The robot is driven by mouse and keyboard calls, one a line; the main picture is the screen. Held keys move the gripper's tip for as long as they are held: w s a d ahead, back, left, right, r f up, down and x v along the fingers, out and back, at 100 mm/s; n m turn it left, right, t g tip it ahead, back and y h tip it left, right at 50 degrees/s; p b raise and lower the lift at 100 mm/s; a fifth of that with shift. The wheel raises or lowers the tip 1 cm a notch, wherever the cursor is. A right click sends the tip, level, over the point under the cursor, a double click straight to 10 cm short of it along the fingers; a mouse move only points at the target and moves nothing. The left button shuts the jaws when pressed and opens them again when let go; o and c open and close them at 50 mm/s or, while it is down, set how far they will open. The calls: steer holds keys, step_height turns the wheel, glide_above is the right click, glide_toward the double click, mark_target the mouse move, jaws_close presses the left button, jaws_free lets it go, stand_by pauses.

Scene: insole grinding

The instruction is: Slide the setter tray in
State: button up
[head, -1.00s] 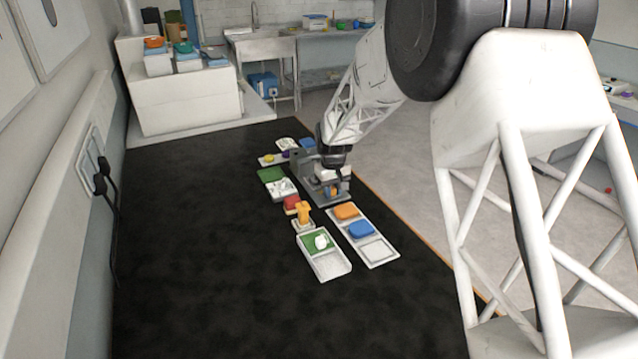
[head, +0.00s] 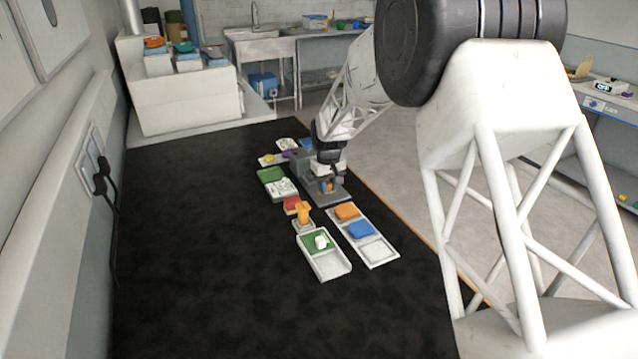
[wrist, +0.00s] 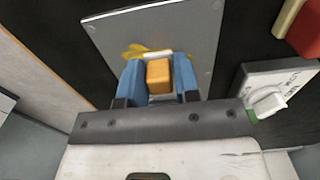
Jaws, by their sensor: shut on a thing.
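My gripper (wrist: 159,68) has two blue fingers shut on an orange block (wrist: 159,77), with a small white part showing just behind it. The block and fingers are over a grey metal plate (wrist: 190,30) with a yellow smear beside the left finger. In the head view my gripper (head: 328,182) is low over the grey fixture (head: 334,199) near the table's right edge. I cannot tell whether the orange block is a handle of the setter tray. No tray is clearly visible at the fingers; the wrist and fixture hide much there.
A white tray with a green patch (head: 325,265) and a white strip with orange and blue pads (head: 378,252) lie nearer. The black tabletop (head: 200,240) is clear at left.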

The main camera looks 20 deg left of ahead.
steer(key=shift+w+a, duration=2.05)
steer(key=shift+a, duration=0.05)
steer(key=o, duration=0.5)
steer(key=shift+r, duration=0.1)
steer(key=shift+r, duration=3.4)
